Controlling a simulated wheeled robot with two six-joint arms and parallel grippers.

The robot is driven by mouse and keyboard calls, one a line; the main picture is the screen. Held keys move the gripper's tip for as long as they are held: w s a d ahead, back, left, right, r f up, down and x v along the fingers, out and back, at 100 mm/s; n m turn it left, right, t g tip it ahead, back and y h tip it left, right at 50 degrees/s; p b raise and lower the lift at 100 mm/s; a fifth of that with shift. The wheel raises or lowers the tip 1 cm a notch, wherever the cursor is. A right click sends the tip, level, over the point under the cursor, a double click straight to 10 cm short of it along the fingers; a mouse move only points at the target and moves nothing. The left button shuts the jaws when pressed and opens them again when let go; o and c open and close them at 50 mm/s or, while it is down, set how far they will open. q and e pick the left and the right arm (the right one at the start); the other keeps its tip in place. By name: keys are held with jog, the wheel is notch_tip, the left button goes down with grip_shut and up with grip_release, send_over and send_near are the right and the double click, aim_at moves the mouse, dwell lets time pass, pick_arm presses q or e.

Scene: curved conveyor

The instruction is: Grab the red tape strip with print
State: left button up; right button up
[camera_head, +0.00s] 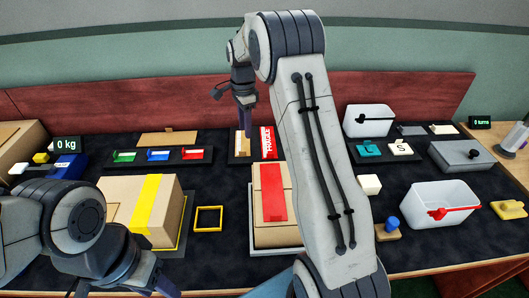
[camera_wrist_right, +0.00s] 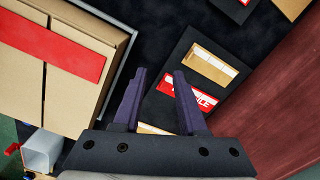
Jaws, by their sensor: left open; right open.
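The red tape strip with white print (camera_head: 268,142) lies on a dark pad (camera_head: 254,161) at the back middle, beside a tan strip (camera_head: 243,146). In the right wrist view the printed red strip (camera_wrist_right: 205,101) lies on the pad between two tan strips, and one fingertip covers part of it. My right gripper (camera_head: 245,118) points down above the pad. Its two dark fingers (camera_wrist_right: 158,76) are apart with nothing held. My left gripper (camera_head: 125,288) is low at the left front, near the taped box, partly cut off by the frame edge.
A box with a plain red strip (camera_head: 272,192) stands on a tray in front of the pad. A yellow-taped box (camera_head: 143,205) is at the left. A pad with green, blue and red items (camera_head: 158,155) lies left of the strips. White bins (camera_head: 434,203) stand at the right.

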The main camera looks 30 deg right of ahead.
jog(key=d+f+m, duration=0.1)
jog(key=d+f, duration=0.2)
jog(key=w+d+f+m, duration=0.1)
jog(key=d+f+m, duration=0.1)
jog(key=d+f, duration=0.1)
jog(key=d+f+m+b, duration=0.1)
jog(key=d+f, duration=0.2)
jog(key=f, duration=0.1)
jog(key=shift+w+d+m, duration=0.15)
jog(key=shift+d+m, duration=0.2)
jog(key=shift+m, duration=0.05)
jog(key=shift+d+f+p, duration=0.15)
jog(key=shift+f+p, duration=0.15)
jog(key=shift+f, duration=2.85)
grip_shut()
